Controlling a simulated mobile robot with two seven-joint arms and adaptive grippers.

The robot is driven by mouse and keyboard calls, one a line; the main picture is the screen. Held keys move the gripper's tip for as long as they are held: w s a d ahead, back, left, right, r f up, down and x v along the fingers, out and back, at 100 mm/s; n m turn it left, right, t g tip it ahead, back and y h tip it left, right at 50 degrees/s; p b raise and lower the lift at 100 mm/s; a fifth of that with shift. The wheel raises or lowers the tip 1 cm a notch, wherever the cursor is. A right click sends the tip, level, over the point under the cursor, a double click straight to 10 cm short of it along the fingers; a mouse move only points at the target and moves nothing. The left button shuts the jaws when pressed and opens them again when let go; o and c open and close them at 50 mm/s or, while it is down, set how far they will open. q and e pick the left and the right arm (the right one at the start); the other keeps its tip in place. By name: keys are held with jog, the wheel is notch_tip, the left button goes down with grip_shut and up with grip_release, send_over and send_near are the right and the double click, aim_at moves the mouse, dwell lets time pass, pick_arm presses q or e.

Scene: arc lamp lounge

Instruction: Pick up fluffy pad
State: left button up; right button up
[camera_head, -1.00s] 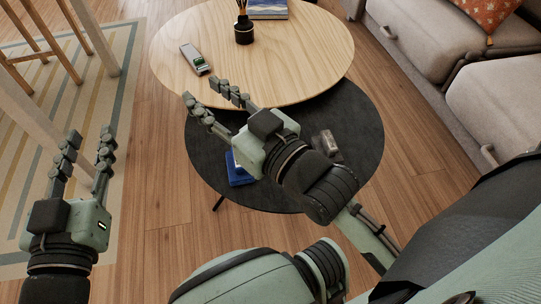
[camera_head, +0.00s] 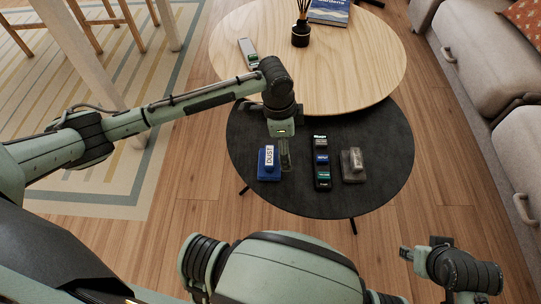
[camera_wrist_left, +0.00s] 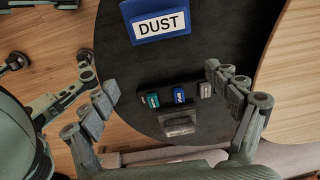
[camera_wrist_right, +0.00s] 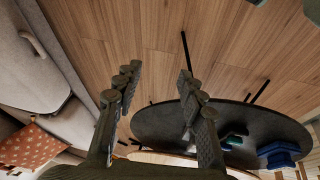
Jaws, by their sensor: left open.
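No label reads "fluffy pad", and which thing it is I cannot tell for sure. A blue block labelled DUST (camera_head: 268,163) lies on the left of the low black table; it also shows in the left wrist view (camera_wrist_left: 158,22). A grey-brown block with a raised top (camera_head: 353,164) lies at the right; it also shows in the left wrist view (camera_wrist_left: 179,124). My left gripper (camera_head: 284,155) points down over the table beside the blue block, open and empty (camera_wrist_left: 149,62). My right gripper (camera_wrist_right: 158,74) is open and empty, off the table's right front.
A dark holder with coloured blocks (camera_head: 321,172) stands between the two blocks. The wooden table (camera_head: 350,60) behind overlaps the black table (camera_head: 385,180) and carries a remote-like device (camera_head: 249,52), a dark diffuser (camera_head: 301,35) and a book (camera_head: 328,10). A sofa (camera_head: 500,130) bounds the right.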

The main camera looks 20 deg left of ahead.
aim_at(270, 155)
pick_arm(q)
jog(key=shift+g+y, duration=0.4)
jog(key=shift+y, duration=0.3)
jog(key=a, duration=0.4)
jog(key=shift+w+r, duration=0.35)
jog(key=shift+r, duration=0.05)
jog(key=f, duration=0.5)
jog(key=f+b, duration=0.1)
jog(key=f, duration=0.1)
jog(key=shift+s+a+f, duration=0.2)
jog(key=shift+s+f, duration=0.05)
jog(key=shift+s, duration=0.15)
pick_arm(e)
jog(key=s+r, duration=0.1)
jog(key=s+d, duration=0.1)
jog(key=shift+s+d+r+g, duration=0.25)
jog(key=shift+s+r+g, duration=0.05)
jog(key=shift+r+g, duration=0.1)
pick_arm(q)
jog(key=shift+c, duration=0.6)
jog(key=c, duration=1.2)
jog(key=shift+o, duration=0.2)
jog(key=shift+r, duration=0.1)
